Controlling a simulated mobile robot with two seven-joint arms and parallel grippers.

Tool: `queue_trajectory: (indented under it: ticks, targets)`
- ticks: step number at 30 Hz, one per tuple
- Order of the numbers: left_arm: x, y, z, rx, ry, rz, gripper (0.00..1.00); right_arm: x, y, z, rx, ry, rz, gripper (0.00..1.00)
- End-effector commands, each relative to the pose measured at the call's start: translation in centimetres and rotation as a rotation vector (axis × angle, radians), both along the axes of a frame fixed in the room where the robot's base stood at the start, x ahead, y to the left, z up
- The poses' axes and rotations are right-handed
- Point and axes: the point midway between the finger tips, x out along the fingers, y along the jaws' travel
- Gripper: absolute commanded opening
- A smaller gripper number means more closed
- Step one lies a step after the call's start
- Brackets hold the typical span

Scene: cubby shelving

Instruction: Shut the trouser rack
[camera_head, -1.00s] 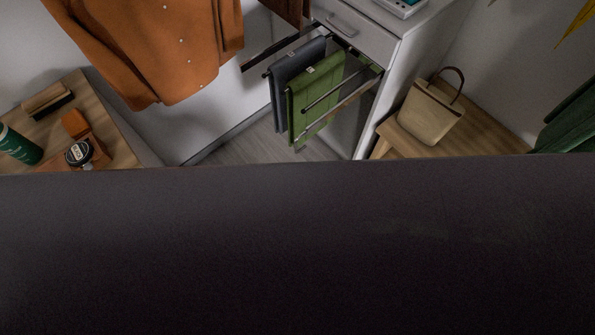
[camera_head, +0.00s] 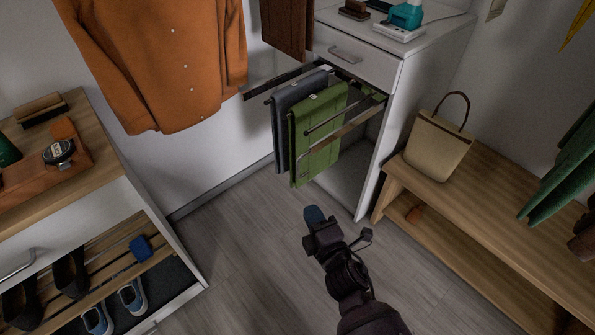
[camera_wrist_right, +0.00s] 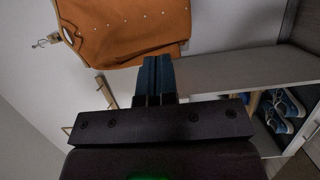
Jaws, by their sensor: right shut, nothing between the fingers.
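The trouser rack (camera_head: 352,124) is pulled out of the white cabinet (camera_head: 408,100), below its drawer. Grey trousers (camera_head: 283,120) and green trousers (camera_head: 318,135) hang from its bars, and other bars are bare. My right gripper (camera_head: 314,214) is over the floor in front of the rack, apart from it. In the right wrist view its blue fingers (camera_wrist_right: 153,78) are together with nothing between them. The rack is not clearly identifiable in that view. My left gripper is not in view.
An orange shirt (camera_head: 165,60) hangs at the upper left. A wooden bench (camera_head: 480,215) with a beige bag (camera_head: 437,143) stands right of the cabinet. A shoe cabinet (camera_head: 155,225) stands at the left. The floor (camera_head: 240,240) between is clear.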

Motion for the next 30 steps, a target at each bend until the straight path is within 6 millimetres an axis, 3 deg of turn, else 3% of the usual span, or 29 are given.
queue_trajectory:
  ticks: [8, 25, 30]
  targets:
    - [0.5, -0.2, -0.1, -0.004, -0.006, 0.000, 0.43, 2.0, 1.3, 0.0, -0.030, -0.021, 0.017, 0.00]
    - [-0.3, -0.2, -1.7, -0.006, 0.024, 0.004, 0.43, 9.7, 3.9, -0.2, -0.026, -0.014, 0.015, 0.00]
    - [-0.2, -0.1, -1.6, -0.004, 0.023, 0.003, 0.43, 11.8, 2.8, 0.0, -0.030, -0.016, 0.014, 0.00]
